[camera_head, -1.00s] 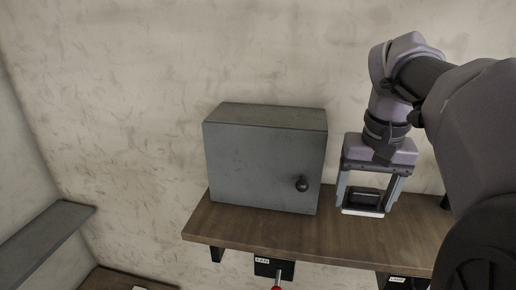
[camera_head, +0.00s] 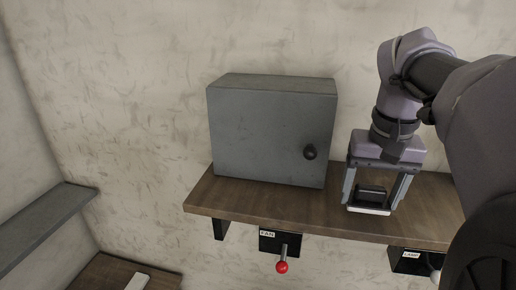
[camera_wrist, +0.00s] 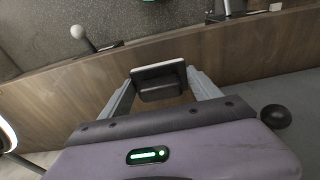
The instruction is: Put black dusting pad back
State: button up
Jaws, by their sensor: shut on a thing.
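The black dusting pad (camera_head: 371,192) has a dark block-shaped body and a white underside. My gripper (camera_head: 369,206) points down and is shut on it, one finger at each side. In the head view the pad shows in front of the wooden shelf (camera_head: 300,207), right of the grey cabinet; I cannot tell whether it touches the shelf. In the wrist view the pad (camera_wrist: 158,85) sits between my fingertips, its white edge facing away, with the brown shelf behind it.
A closed grey cabinet (camera_head: 265,135) with a black knob (camera_head: 310,151) stands on the shelf. Below hang a FAN switch box (camera_head: 272,243) with a red-balled lever and a LAMP box (camera_head: 408,261). A grey side shelf (camera_head: 45,225) is at left.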

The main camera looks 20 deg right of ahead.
jog(key=shift+f+b, duration=0.95)
jog(key=shift+f, duration=0.25)
jog(key=o, duration=1.4)
jog(key=shift+r, duration=0.15)
jog(key=shift+s+a+r+p, duration=0.15)
jog(key=shift+r+p, duration=0.25)
jog(key=shift+r, duration=1.05)
jog(key=shift+s+a+r+p, duration=0.15)
jog(key=shift+r+p, duration=0.25)
jog(key=shift+r, duration=1.05)
jog(key=shift+d, duration=0.1)
